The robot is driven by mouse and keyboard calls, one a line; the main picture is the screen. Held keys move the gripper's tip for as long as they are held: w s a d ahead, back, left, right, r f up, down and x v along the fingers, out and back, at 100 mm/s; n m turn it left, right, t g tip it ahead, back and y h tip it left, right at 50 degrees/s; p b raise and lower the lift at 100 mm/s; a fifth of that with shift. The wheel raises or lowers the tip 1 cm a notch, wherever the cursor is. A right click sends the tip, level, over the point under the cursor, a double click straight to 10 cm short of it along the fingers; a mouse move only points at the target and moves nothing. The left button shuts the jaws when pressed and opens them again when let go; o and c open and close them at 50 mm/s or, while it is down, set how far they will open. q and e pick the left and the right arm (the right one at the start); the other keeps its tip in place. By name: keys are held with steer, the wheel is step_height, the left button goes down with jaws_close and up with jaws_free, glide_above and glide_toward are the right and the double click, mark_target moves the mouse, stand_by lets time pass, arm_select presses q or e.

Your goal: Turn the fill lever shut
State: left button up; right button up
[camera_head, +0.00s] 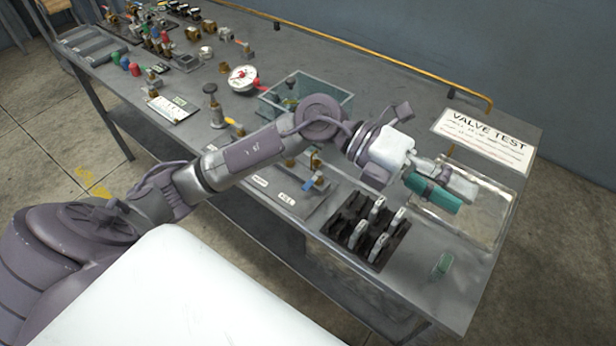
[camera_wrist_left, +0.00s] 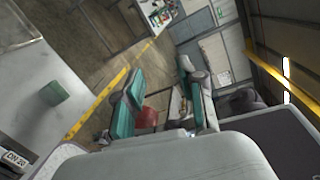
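A small valve with a blue lever (camera_head: 311,184) stands on the bench beside a label that appears to read FILL (camera_head: 286,198). My left forearm passes just behind it, and its exact lever angle is too small to tell. My left gripper (camera_head: 446,187) is to the right of the valve, above the clear tray, well away from the lever. In the left wrist view the gripper's two teal-padded fingers (camera_wrist_left: 160,103) are spread apart with nothing between them. My right gripper is not in view.
A black rack (camera_head: 350,232) with several grey pieces stands between valve and tray (camera_head: 490,232). A green block (camera_head: 442,265) lies near the front edge. A clear tank (camera_head: 335,98), a gauge (camera_head: 242,78) and a VALVE TEST sign (camera_head: 484,138) are behind.

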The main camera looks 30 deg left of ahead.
arm_select(q)
steer(key=w+a+f+m+y, duration=0.1)
steer(key=a+f+y, duration=0.3)
steer(key=n+y, duration=0.3)
steer(key=y, duration=0.9)
glide_above(308, 184)
step_height(308, 184, down, 3)
step_height(308, 184, down, 13)
steer(key=shift+f, duration=0.1)
jaws_close()
